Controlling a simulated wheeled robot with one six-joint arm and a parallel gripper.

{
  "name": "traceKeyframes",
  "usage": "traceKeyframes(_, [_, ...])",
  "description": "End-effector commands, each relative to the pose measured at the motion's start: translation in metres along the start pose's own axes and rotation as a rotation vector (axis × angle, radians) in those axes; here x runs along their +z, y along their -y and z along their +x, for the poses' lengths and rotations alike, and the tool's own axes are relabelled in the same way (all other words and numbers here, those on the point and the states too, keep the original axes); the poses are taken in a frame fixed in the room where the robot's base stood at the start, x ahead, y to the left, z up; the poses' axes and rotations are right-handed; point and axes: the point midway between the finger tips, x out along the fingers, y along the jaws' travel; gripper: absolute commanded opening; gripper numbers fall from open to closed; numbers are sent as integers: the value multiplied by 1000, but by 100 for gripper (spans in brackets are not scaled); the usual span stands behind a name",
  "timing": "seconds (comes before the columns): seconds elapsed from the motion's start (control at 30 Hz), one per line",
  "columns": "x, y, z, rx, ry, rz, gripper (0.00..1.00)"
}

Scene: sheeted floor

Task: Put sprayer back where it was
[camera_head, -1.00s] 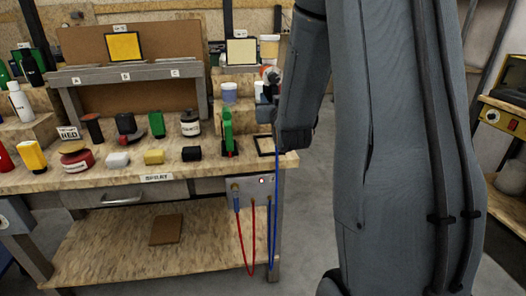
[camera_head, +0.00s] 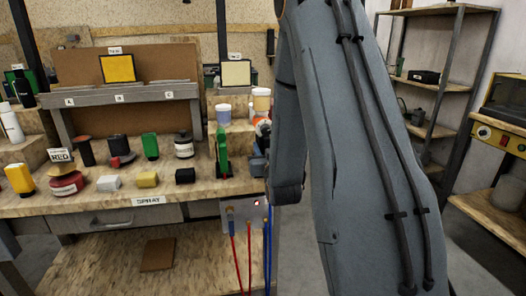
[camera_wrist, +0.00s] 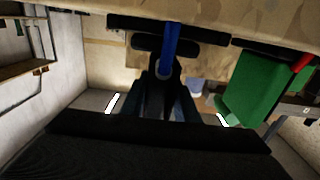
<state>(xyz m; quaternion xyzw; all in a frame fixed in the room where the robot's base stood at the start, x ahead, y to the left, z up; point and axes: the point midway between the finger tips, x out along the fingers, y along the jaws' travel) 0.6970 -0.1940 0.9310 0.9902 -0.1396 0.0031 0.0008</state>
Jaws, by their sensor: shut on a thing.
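My gripper (camera_wrist: 167,110) is shut on a dark sprayer (camera_wrist: 165,76) with a blue hose (camera_wrist: 172,45) running from it in the wrist view. In the head view my arm hides most of the gripper and sprayer, at the right end of the workbench (camera_head: 100,204). The blue hose (camera_head: 267,245) hangs down at the bench's right end there. A label reading SPRAY (camera_head: 148,201) is on the bench's front edge.
A green tool (camera_head: 222,150) stands near the bench's right end, close to my arm; a green body (camera_wrist: 255,85) also shows beside the sprayer in the wrist view. Several jars, blocks and bottles cover the top. A red hose (camera_head: 235,262) hangs below. Shelves (camera_head: 430,130) stand right.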

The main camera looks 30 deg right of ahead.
Motion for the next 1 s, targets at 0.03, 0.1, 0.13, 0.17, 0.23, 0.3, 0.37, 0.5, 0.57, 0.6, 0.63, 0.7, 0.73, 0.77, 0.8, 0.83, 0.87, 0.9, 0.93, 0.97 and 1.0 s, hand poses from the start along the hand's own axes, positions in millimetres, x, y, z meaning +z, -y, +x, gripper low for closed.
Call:
traceKeyframes(0.03, [4,0,0,0,-2,0,20])
traceKeyframes(0.1, [7,0,0,0,-5,0,20])
traceKeyframes(0.13, [8,0,0,0,-5,0,20])
traceKeyframes(0.17, [8,0,0,0,-6,0,20])
traceKeyframes(0.23, [8,0,1,0,-6,0,20])
traceKeyframes(0.3, [8,0,1,0,-6,0,20])
traceKeyframes(0.37, [8,0,1,0,-6,0,20])
traceKeyframes(0.5, [11,0,1,0,-6,0,20])
traceKeyframes(0.57, [12,0,1,0,-6,0,20])
traceKeyframes(0.6, [13,0,0,0,-1,0,34])
traceKeyframes(0.63, [13,0,0,0,-1,0,39])
traceKeyframes(0.7, [13,0,0,0,-1,0,46])
traceKeyframes(0.73, [13,0,0,0,-1,0,46])
traceKeyframes(0.77, [13,0,0,0,-1,0,46])
traceKeyframes(0.8, [13,0,0,0,-1,0,46])
traceKeyframes(0.83, [13,0,0,0,-1,0,46])
traceKeyframes(0.87, [13,0,0,0,-1,0,46])
traceKeyframes(0.9, [13,0,0,0,-1,0,46])
traceKeyframes(0.93, [13,0,0,0,-1,0,46])
traceKeyframes(0.97, [13,0,0,0,-1,0,46])
traceKeyframes(1.0, [12,0,0,0,-1,0,46])
